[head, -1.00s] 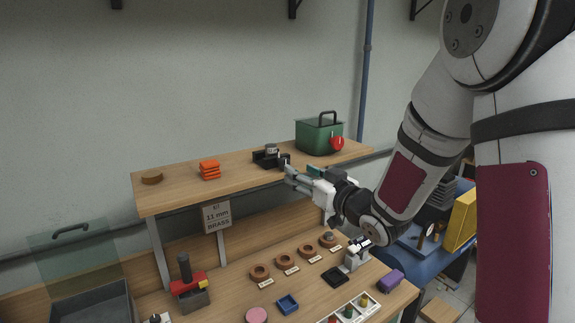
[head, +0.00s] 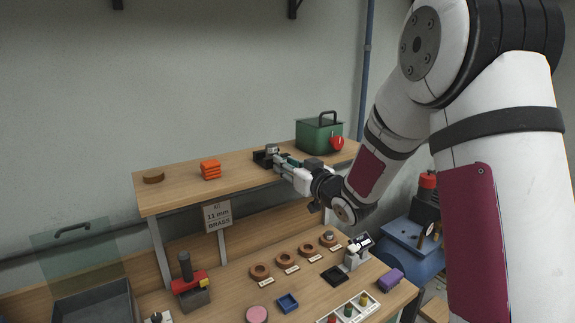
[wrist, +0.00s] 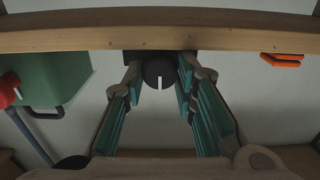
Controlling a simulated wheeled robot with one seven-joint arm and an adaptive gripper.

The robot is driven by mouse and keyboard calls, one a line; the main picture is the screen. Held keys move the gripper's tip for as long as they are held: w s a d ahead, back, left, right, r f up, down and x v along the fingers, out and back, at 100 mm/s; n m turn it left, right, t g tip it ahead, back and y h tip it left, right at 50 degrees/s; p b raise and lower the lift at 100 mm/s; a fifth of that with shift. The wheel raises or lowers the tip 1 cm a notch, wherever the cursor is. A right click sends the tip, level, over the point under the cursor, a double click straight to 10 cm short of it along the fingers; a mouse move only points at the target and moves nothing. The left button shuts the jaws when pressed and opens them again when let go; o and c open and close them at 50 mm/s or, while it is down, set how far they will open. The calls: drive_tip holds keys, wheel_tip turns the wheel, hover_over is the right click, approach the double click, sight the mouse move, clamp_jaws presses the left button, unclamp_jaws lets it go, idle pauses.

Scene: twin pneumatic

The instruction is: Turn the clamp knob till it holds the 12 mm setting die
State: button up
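The clamp (head: 260,159) is a small black block on the upper shelf, with a short grey metal cylinder (head: 271,149) on top. Its knob (wrist: 159,75) is a dark disc with a white line, which stands upright in the wrist view. My gripper (head: 279,160) is at the clamp's front. In the wrist view its teal-padded fingers (wrist: 160,78) are spread, one on each side of the knob; I cannot tell whether either touches it. The clamp's jaws and whatever size the cylinder has cannot be made out.
On the shelf (head: 240,180), a green box (head: 315,136) with a red part stands right of the clamp; orange blocks (head: 210,170) and a brown disc (head: 153,177) lie left. A sign (head: 217,216) reads "11 mm BRASS". Brown rings (head: 285,261) and other items lie on the bench below.

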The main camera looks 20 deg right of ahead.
drive_tip(key=shift+s+d+m+p, duration=0.1)
drive_tip(key=shift+m+p, duration=0.45)
drive_tip(key=shift+m, duration=0.65)
clamp_jaws()
drive_tip(key=shift+m+p, duration=0.4)
drive_tip(key=shift+m, duration=0.8)
drive_tip(key=o, duration=1)
unclamp_jaws()
drive_tip(key=shift+o, duration=0.2)
drive_tip(key=v, duration=1.2)
